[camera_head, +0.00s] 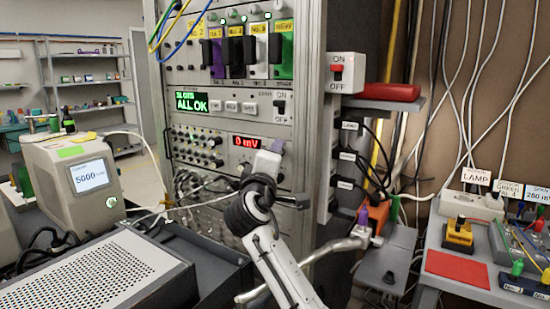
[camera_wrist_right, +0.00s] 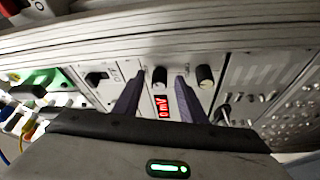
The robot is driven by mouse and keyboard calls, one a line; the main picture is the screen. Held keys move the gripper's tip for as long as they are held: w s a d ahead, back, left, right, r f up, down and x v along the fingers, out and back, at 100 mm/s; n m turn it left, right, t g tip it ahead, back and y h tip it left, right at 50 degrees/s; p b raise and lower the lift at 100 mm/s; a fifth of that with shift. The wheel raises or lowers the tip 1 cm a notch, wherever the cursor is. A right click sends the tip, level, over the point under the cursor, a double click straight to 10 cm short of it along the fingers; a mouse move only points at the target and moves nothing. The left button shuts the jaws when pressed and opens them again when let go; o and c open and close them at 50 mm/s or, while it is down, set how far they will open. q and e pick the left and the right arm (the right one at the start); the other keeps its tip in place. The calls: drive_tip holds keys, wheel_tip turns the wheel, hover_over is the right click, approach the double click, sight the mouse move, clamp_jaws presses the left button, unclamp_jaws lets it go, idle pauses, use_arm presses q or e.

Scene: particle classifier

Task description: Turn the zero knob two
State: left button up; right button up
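A meter panel with a red "0 mV" display (camera_head: 246,142) is on the rack; the display also shows in the right wrist view (camera_wrist_right: 160,106). That view shows a dark round knob (camera_wrist_right: 159,75) beside the display and a second knob (camera_wrist_right: 205,76) to its right. I cannot read which is the zero knob two. My right gripper (camera_wrist_right: 161,82) has its fingers apart on either side of the first knob, with a visible gap to it. In the head view my right gripper (camera_head: 268,156) is at the panel, partly covering it. My left gripper is not in view.
A green "ALL OK" display (camera_head: 191,101) sits above the meter. An ON/OFF switch box (camera_head: 346,72) juts out at the rack's right side. Cables (camera_head: 200,185) hang at the lower left. A perforated-top box (camera_head: 100,275) fills the lower left foreground.

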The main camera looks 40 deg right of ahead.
drive_tip(key=r+v, duration=0.1)
drive_tip(key=v, duration=0.9)
drive_tip(key=shift+f+b, duration=0.45)
drive_tip(key=shift+f, duration=0.1)
drive_tip(key=shift+s+a, duration=0.1)
